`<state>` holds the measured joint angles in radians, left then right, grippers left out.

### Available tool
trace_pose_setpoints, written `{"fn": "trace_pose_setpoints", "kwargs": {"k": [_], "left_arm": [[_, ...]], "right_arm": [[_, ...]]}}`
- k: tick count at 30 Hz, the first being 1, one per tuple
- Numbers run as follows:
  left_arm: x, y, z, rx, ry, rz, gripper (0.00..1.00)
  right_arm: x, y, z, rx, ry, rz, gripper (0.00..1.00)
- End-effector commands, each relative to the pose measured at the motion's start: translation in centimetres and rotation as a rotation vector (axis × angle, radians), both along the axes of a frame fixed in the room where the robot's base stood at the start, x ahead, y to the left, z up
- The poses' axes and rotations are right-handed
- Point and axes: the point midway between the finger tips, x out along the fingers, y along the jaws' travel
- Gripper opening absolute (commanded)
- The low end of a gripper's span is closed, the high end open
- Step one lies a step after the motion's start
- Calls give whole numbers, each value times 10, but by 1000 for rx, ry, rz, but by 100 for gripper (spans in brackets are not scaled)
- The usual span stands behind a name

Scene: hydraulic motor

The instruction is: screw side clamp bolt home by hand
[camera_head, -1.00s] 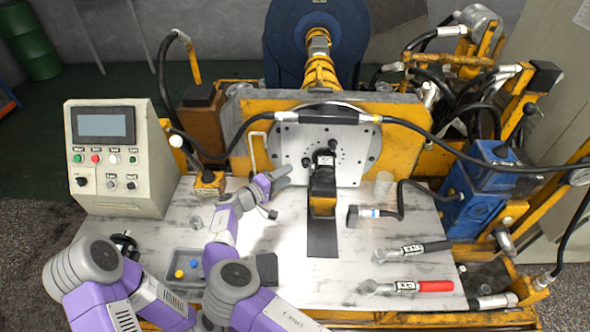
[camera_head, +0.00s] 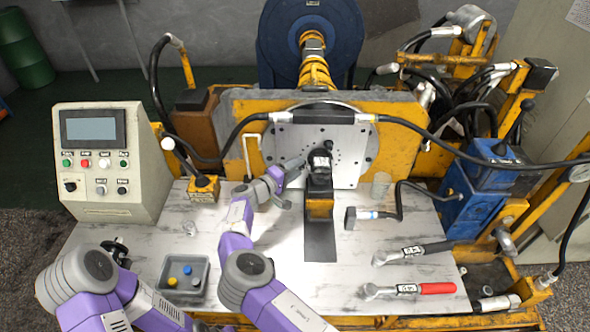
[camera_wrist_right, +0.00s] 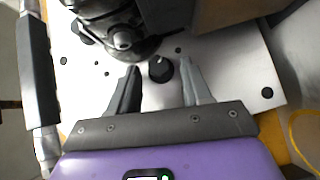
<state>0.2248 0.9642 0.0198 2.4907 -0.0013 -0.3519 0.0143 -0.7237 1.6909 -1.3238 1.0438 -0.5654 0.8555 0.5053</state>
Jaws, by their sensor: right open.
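My right gripper (camera_head: 296,165) reaches in from the left, low in front of the grey plate (camera_head: 345,168) and beside the dark motor (camera_head: 319,178). In the right wrist view its two fingers (camera_wrist_right: 160,72) are spread and the jaws look empty. A small black round bolt head (camera_wrist_right: 161,69), which seems to be the side clamp bolt, shows between the fingertips against the plate. I cannot tell whether they touch it or how far it is screwed in. The dark motor body (camera_wrist_right: 105,30) is close above the left finger. My left gripper is out of sight; only left arm links show.
The motor stands on a yellow block (camera_head: 319,207). A grey tray (camera_head: 204,283) with blue and yellow pieces lies left of my right arm. Two wrenches (camera_head: 412,252) (camera_head: 408,290) lie at the right. A black hose (camera_head: 225,150) crosses the plate's top. A control box (camera_head: 105,180) stands left.

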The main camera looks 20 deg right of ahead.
Motion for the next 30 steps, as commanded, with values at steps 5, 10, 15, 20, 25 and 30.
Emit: {"fn": "trace_pose_setpoints", "kwargs": {"k": [5,10,15,20,25,30], "left_arm": [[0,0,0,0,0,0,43],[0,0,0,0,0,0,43],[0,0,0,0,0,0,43],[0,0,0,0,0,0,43],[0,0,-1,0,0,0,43],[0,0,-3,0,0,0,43]], "right_arm": [[0,0,0,0,0,0,32],[0,0,0,0,0,0,6],[0,0,0,1,0,0,0],[0,0,1,26,-8,-1,0],[0,0,3,101,-30,-1,0],[0,-1,6,218,-63,-1,0]]}}
